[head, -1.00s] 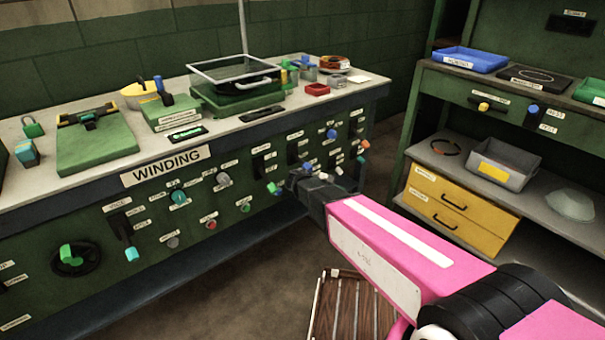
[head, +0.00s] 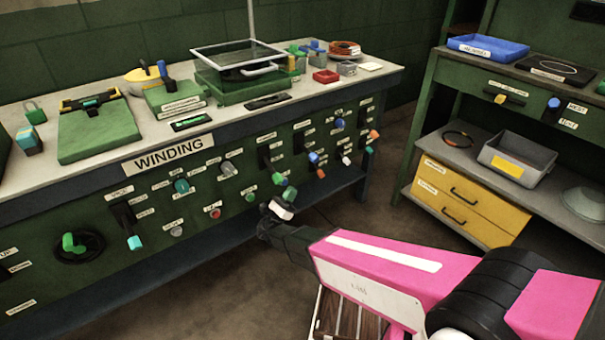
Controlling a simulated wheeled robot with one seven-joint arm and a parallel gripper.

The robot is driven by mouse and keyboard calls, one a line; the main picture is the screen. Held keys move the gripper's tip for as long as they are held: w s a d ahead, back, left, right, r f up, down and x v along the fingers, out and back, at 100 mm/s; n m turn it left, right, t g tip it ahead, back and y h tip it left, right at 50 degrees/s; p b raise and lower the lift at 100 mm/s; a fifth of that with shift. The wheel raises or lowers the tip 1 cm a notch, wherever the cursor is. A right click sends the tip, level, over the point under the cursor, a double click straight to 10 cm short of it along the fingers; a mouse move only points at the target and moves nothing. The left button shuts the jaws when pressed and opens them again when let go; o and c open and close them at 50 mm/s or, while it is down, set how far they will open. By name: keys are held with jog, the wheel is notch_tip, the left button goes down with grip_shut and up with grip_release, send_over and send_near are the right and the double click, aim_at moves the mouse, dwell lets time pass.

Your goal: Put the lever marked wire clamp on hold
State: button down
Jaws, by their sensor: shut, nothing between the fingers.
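The green front panel of the WINDING bench (head: 225,190) carries several levers and knobs with small labels. I cannot read which one is marked wire clamp, nor the hold mark. My gripper (head: 268,219) is dark and shut, with nothing in it, low in front of the panel's middle right. A white piece (head: 283,211) shows right by its fingers; I cannot tell if it is a lever's handle. A green handle (head: 289,193) stands just above it, below a black slot plate (head: 265,158). To the left, a black lever plate (head: 124,214) has a cyan-tipped handle (head: 134,243).
Blue (head: 314,159) and orange (head: 374,134) handles are to the right. A shelf with yellow drawers (head: 465,200) stands at the right. A slatted wooden stool (head: 345,320) is under my arm.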

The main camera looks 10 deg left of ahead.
aim_at(310, 156)
jog(key=x, duration=1.3)
jog(key=shift+w+r, duration=0.2)
jog(key=shift+w+d, duration=0.1)
jog(key=shift+d, duration=0.05)
jog(key=n+y, duration=0.1)
jog(key=r+n+y, duration=0.1)
jog(key=n, duration=0.1)
jog(key=r+n+t+y, duration=0.1)
jog(key=y, duration=0.1)
jog(key=shift+d+n, duration=0.25)
jog(key=shift+n, duration=0.05)
jog(key=shift+r+n+t+y, duration=0.3)
jog(key=shift+r+n+y, duration=0.1)
jog(key=shift+n+y, duration=0.3)
jog(key=shift+w+a+r+n, duration=0.2)
jog(key=shift+r+n, duration=0.1)
jog(key=shift+r, duration=0.3)
jog(key=shift+s, duration=0.1)
